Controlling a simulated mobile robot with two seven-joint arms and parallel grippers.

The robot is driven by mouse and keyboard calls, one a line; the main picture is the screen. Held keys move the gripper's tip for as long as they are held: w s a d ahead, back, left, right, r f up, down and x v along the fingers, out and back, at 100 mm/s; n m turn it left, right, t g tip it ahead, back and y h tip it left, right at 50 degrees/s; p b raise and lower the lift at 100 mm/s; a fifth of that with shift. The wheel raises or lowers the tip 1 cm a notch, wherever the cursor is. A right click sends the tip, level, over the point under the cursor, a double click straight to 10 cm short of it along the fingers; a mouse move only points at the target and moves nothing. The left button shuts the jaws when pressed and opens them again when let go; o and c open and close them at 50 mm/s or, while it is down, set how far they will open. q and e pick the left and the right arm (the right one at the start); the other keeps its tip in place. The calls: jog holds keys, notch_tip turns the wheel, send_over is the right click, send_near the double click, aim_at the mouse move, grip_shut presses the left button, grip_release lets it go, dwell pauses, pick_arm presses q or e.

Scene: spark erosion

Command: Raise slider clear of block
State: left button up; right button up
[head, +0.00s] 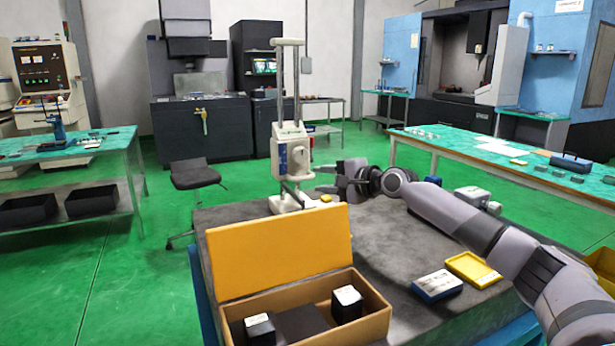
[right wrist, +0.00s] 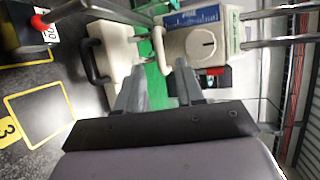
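The height gauge's white slider (head: 292,150) sits low on two upright steel columns in the head view. In the right wrist view the slider (right wrist: 203,45) shows its round dial and blue label. A dark block (right wrist: 30,38) with a white numbered face stands at upper left there, a red-tipped rod at its top edge; I cannot tell whether they touch. I cannot make out this block in the head view. My right gripper (head: 326,179) is open beside the slider. Its fingers (right wrist: 158,82) are apart near the slider, with nothing visibly gripped. My left gripper is out of view.
An open box (head: 378,327) with a raised yellow lid (head: 280,252) holds dark blocks at the table's front. A blue-and-white box (head: 437,285) and a yellow tray (head: 473,269) lie at right. The grey tabletop (head: 375,243) is clear between.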

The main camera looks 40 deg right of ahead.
aim_at(306, 178)
jog(key=shift+x, duration=2.6)
grip_shut()
